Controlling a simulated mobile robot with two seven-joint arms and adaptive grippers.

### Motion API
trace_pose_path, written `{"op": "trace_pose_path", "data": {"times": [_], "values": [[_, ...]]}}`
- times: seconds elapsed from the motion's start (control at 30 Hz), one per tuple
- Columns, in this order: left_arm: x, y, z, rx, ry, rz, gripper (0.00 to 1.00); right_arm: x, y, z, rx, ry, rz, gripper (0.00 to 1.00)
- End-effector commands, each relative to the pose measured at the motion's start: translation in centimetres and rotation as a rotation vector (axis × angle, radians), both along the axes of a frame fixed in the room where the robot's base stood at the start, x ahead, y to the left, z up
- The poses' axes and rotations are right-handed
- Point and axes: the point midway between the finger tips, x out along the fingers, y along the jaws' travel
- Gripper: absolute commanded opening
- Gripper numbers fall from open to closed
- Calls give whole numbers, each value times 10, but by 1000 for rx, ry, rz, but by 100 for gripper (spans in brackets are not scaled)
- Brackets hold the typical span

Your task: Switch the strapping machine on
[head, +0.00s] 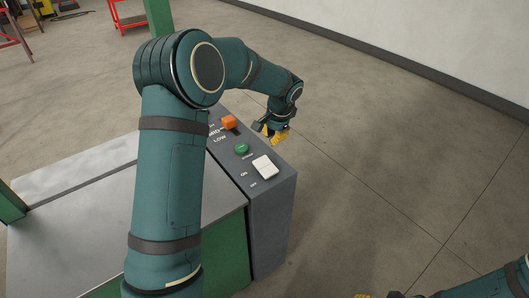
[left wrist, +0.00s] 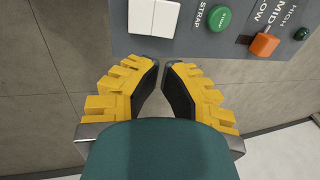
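The strapping machine's grey control panel (head: 273,187) runs along the right edge of its metal top. A white rocker switch (head: 265,166) sits at the panel's near end, with ON and OFF lettering beside it. In the left wrist view the white switch (left wrist: 154,16) is at the top, ahead of my fingertips and slightly left. I cannot tell which half is pressed. My left gripper (head: 276,134) is over the panel's far right edge, apart from the switch. In the left wrist view its yellow fingers (left wrist: 162,65) have tips almost together, with nothing between. Only parts of my right gripper show at the bottom edge.
A green button (head: 241,149) and an orange selector (head: 229,122) marked with LOW and MID sit beyond the switch. My left arm covers part of the machine's top (head: 75,225). The floor (head: 390,170) right of the machine is clear. Red stands are far behind.

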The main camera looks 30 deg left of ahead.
Motion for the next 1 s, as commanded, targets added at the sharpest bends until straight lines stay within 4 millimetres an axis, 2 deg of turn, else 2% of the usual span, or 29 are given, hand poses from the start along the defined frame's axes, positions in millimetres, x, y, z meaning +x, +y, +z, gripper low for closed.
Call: {"op": "trace_pose_path", "data": {"times": [0.1, 0.47, 0.67, 1.0], "values": [[1, 7, 10, 20, 3, 3, 0, 0, 0, 1, 0, 0, -1, 47], [1, 7, 4, 19, 6, 4, 0, 0, 0, 0, 0, 0, 0, 47], [3, 13, -22, 18, 8, 6, 0, -1, 0, -4, 0, 2, 2, 47], [10, 29, -86, 18, 8, 5, 0, -4, 1, -12, 2, 8, 6, 47]]}}
